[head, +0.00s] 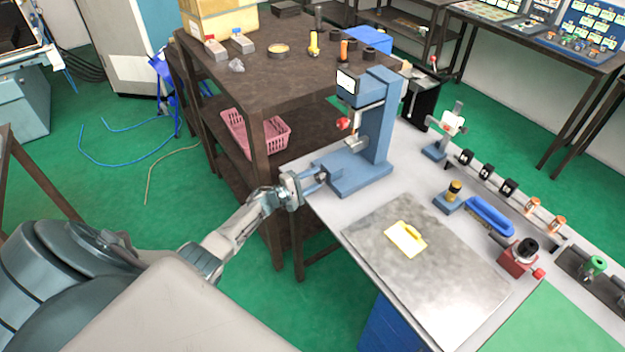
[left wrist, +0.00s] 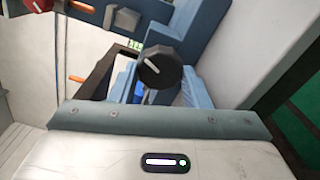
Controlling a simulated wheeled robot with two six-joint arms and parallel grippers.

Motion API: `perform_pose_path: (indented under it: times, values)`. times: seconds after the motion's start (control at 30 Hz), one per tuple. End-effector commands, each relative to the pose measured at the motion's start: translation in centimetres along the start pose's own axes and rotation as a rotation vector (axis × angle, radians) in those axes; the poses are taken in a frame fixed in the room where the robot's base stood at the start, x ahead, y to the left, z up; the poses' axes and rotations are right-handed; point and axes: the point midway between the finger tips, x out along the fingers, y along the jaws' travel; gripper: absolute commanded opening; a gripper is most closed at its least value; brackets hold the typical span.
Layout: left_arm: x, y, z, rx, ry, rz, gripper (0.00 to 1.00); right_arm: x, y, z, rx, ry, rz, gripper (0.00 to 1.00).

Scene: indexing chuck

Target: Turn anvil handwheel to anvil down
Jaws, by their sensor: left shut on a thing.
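The blue bench device (head: 378,130), with a small display on top, stands at the left corner of the grey bench. In the left wrist view the anvil handwheel (left wrist: 160,67) is a dark ribbed knob with a white pointer line, which lies slantwise. My left gripper (head: 318,180) is at the left side of the device's base and is shut on the handwheel. In the head view the fingers mostly hide the handwheel. A red knob (head: 343,123) sits higher on the device, above the gripper. My right gripper does not show.
A metal plate (head: 425,262) with a yellow piece (head: 405,238) lies in front of the device. A blue brush (head: 489,216), a red fixture (head: 517,256) and a small stand (head: 447,132) are to the right. A brown shelf table (head: 250,75) stands behind my left gripper.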

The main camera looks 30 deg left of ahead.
Motion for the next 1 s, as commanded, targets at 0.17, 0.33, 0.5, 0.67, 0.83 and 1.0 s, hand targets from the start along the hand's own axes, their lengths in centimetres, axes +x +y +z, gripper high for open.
perform_pose_path:
  times: [0.17, 0.33, 0.5, 0.67, 0.83, 1.0]
  values:
    - [0.0, -0.14, 0.07, -0.1, -0.001, -0.001, 0.2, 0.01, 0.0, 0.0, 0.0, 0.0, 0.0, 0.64]
    - [0.0, -0.16, 0.08, -0.159, -0.001, -0.001, 0.2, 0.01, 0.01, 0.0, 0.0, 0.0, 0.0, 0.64]
    - [0.0, -0.16, 0.09, -0.187, -0.001, -0.001, 0.2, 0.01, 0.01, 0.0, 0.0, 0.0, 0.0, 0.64]
    - [0.0, -0.17, 0.09, -0.194, -0.001, -0.001, 0.2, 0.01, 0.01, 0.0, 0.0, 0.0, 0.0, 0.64]
    - [0.0, -0.17, 0.09, -0.193, -0.001, -0.001, 0.2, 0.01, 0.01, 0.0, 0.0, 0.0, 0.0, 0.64]
    - [0.0, -0.17, 0.09, -0.193, -0.001, -0.001, 0.56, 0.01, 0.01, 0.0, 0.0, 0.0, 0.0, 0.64]
